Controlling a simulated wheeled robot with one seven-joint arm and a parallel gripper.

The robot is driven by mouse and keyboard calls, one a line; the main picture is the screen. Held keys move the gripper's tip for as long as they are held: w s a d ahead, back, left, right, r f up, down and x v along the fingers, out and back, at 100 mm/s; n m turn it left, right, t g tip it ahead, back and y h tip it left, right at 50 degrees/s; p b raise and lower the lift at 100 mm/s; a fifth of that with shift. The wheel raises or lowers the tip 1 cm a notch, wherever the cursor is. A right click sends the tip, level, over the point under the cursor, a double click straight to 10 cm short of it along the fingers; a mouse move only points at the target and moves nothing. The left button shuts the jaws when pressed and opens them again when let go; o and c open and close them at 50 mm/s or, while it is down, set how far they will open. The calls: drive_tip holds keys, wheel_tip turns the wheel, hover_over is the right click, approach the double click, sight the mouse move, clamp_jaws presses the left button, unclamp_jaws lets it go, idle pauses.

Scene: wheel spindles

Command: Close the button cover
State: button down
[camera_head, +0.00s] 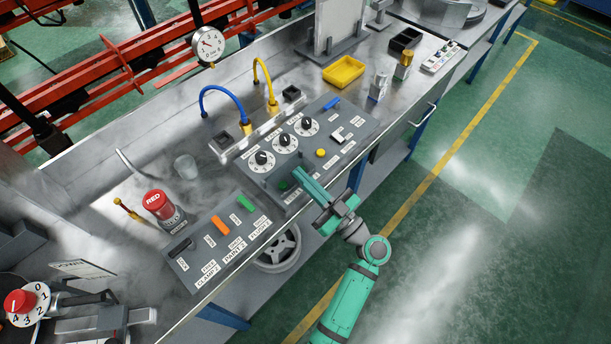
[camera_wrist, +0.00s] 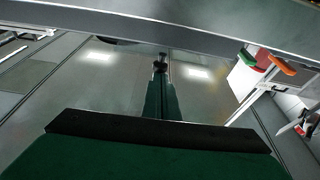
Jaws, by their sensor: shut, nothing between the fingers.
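A grey control panel (camera_head: 352,123) with several dials sits on the metal bench. A small white and grey raised part (camera_head: 342,134) stands near its right end; I cannot tell whether it is the button cover. A yellow button (camera_head: 320,153) and a dark green button (camera_head: 284,186) are on the panel's front part. My teal gripper (camera_head: 297,172) is over the panel's front left, close to the green button, its fingers together and empty. I cannot tell whether it touches the panel. In the wrist view the closed fingers (camera_wrist: 160,62) point away, with no cover identifiable.
Blue (camera_head: 222,91) and yellow (camera_head: 266,78) hoses arch behind the dials. A yellow tray (camera_head: 344,72) stands farther back. Open floor lies to the right.

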drive_tip(key=shift+f, duration=0.25)
wheel_tip(320, 180, up, 4)
drive_tip(key=shift+r, duration=0.2)
drive_tip(key=f+v, duration=0.1)
drive_tip(key=v, duration=0.9)
drive_tip(key=shift+a, duration=0.15)
